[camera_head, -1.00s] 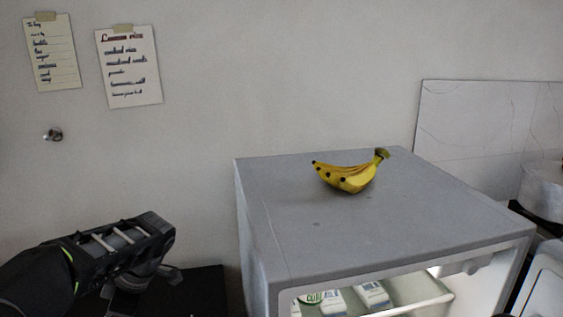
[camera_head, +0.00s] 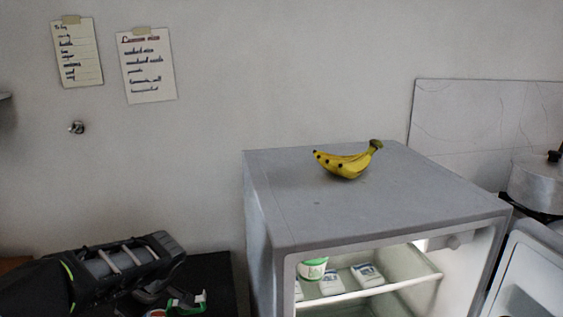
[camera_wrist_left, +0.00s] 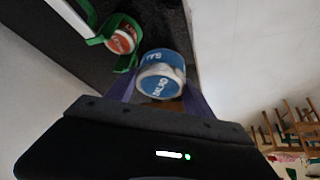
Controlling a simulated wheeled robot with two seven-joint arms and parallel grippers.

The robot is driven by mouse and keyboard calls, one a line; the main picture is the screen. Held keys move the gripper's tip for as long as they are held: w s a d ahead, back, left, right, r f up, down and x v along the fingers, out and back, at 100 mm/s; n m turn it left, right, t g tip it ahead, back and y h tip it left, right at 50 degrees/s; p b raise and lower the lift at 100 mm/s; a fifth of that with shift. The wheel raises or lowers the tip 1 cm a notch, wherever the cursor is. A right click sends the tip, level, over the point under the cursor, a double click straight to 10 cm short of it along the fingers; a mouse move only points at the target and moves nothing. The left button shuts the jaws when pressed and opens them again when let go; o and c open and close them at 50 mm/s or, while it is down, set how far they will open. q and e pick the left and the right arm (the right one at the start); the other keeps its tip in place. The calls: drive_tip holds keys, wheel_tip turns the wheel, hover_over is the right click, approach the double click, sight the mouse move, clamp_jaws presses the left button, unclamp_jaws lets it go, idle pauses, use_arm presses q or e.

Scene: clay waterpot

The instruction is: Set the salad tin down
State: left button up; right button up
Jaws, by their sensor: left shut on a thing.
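The salad tin (camera_wrist_left: 162,75), blue and white with lettering, shows in the left wrist view between the two fingers of my left gripper (camera_wrist_left: 160,95), which is shut on it. In the head view my left gripper (camera_head: 152,297) is low at the left, over a dark surface (camera_head: 218,275). I cannot make out the tin there, and its underside is hidden, so I cannot tell whether it touches the surface. My right gripper is in neither view.
A green holder (camera_head: 187,303) is beside my left gripper; the wrist view shows a red-orange tin (camera_wrist_left: 122,40) at it. A grey fridge (camera_head: 375,205) stands open to the right, with cartons (camera_head: 367,275) inside and bananas (camera_head: 345,165) on top. A pot (camera_head: 537,185) is far right.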

use_arm(q)
drive_tip(key=w+d+f+m+t+h, duration=0.1)
drive_tip(key=w+d+m+t+h, duration=0.1)
drive_tip(key=d+m, duration=0.5)
drive_tip(key=w+d+f+m+t+h, duration=0.1)
drive_tip(key=w+d+m+t+h, duration=0.1)
drive_tip(key=d+m, duration=0.5)
drive_tip(key=w+d+h, duration=0.1)
drive_tip(key=w+d, duration=0.1)
drive_tip(key=shift+w+d+f+m+h, duration=0.3)
drive_tip(key=shift+d+m+h, duration=0.1)
drive_tip(key=shift+s+f, duration=0.1)
drive_tip(key=s+f, duration=0.4)
drive_tip(key=f, duration=0.1)
